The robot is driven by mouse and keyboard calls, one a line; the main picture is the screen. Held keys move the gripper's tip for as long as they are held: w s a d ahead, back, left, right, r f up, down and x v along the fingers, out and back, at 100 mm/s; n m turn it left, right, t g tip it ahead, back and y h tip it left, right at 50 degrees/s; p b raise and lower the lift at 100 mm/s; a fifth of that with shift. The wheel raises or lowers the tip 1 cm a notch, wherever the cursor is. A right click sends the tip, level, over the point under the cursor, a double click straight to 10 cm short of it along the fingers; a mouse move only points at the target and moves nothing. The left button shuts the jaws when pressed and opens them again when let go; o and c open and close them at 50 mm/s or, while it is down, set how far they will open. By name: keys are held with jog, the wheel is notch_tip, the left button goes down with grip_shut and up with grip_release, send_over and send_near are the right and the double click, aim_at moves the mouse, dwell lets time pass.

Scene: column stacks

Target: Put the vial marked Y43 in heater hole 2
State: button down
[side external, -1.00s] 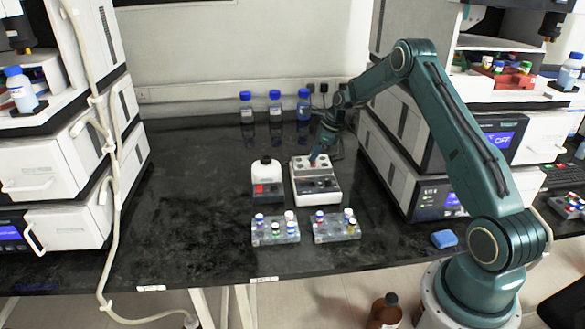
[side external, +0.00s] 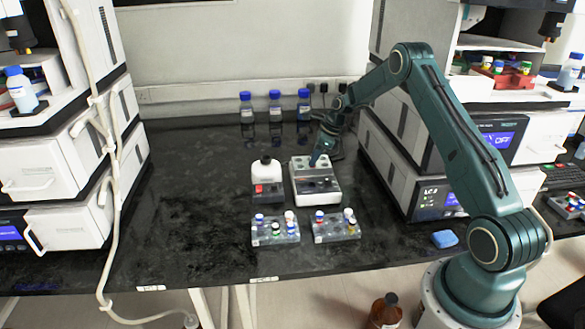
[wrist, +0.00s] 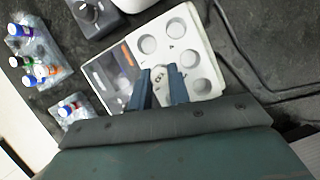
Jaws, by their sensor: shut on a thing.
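The heater (side external: 318,187) is a white block with a dark front panel and round holes in its top. It also shows in the wrist view (wrist: 213,62), where several holes are open and look empty. My gripper (side external: 315,161) is over the heater's top. In the wrist view my gripper (wrist: 160,74) is shut on a small pale thing, likely a vial (wrist: 158,75), seen end-on between the fingers. The fingers hide most of it and the hole area under them. I cannot read Y43 or the hole numbers, or tell how deep the vial sits.
Two clear racks with colour-capped vials stand in front, a left rack (side external: 275,238) and a right rack (side external: 337,233). Blue-capped bottles (side external: 275,101) stand at the back.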

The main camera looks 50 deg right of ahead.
jog(key=c, duration=0.9)
grip_release()
jog(key=shift+r, duration=0.15)
jog(key=shift+r, duration=2.85)
jog(key=shift+r, duration=0.1)
